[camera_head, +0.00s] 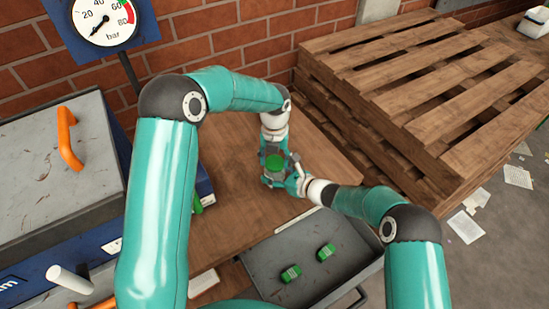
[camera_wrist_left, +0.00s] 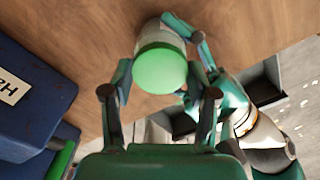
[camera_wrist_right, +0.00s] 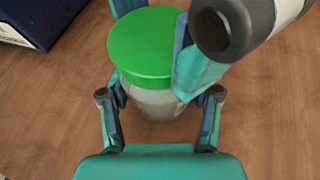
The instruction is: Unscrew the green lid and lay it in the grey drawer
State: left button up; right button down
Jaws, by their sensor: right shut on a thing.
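A greyish jar (camera_wrist_right: 152,98) with a round green lid (camera_wrist_right: 142,45) stands on the wooden bench; the lid sits on the jar. In the head view the lid (camera_head: 275,161) shows between both grippers. My right gripper (camera_wrist_right: 162,95) is shut on the jar's body below the lid. My left gripper (camera_wrist_left: 165,72) comes from above, its fingers spread on either side of the lid; it is open, and contact with the lid cannot be made out. The grey drawer (camera_head: 262,245) is pulled out at the bench front, with two small green objects (camera_head: 291,273) (camera_head: 326,252) inside.
A blue case (camera_head: 55,245) with a grey top and an orange handle (camera_head: 68,138) stands at the left. A pressure gauge (camera_head: 103,20) is behind it. Stacked wooden pallets (camera_head: 420,95) fill the back right. Bare bench (camera_head: 235,190) lies left of the jar.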

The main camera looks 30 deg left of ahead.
aim_at(275, 162)
pick_arm(q)
jog(key=c, duration=0.7)
jog(key=n, duration=0.5)
jog(key=shift+n, duration=0.4)
jog(key=n, duration=0.5)
jog(key=shift+r, duration=3.55)
pick_arm(e)
jog(key=shift+c, duration=0.8)
grip_release()
